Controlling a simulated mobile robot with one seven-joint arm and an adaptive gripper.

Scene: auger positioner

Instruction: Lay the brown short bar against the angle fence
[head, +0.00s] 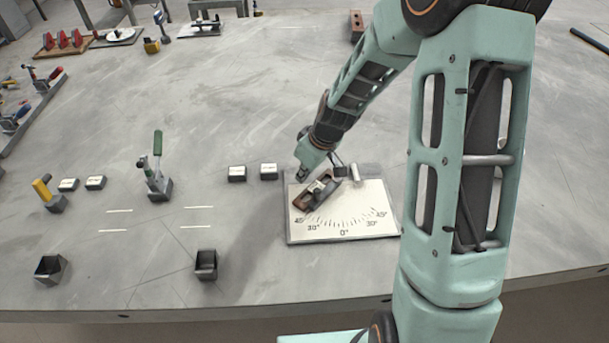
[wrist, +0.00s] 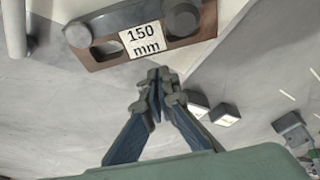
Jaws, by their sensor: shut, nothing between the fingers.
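The brown short bar (wrist: 141,40), labelled "150 mm", fills the top of the wrist view. It has a slot at one end and a dark round knob at the other. In the head view the bar (head: 304,202) lies tilted on the left part of the white angle plate (head: 343,235). A dark grey bar (wrist: 120,16), apparently the angle fence, runs along the brown bar's far side; I cannot tell whether they touch along their full length. My gripper (wrist: 158,76) is shut and empty, just apart from the brown bar's near edge. In the head view my gripper (head: 303,173) is by the plate's upper left corner.
A pale upright post (head: 354,172) stands at the plate's back. Two small labelled blocks (head: 237,174) sit to the left. A green-handled clamp (head: 158,175) and open dark boxes (head: 206,265) stand further left. The table behind the plate is mostly clear.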

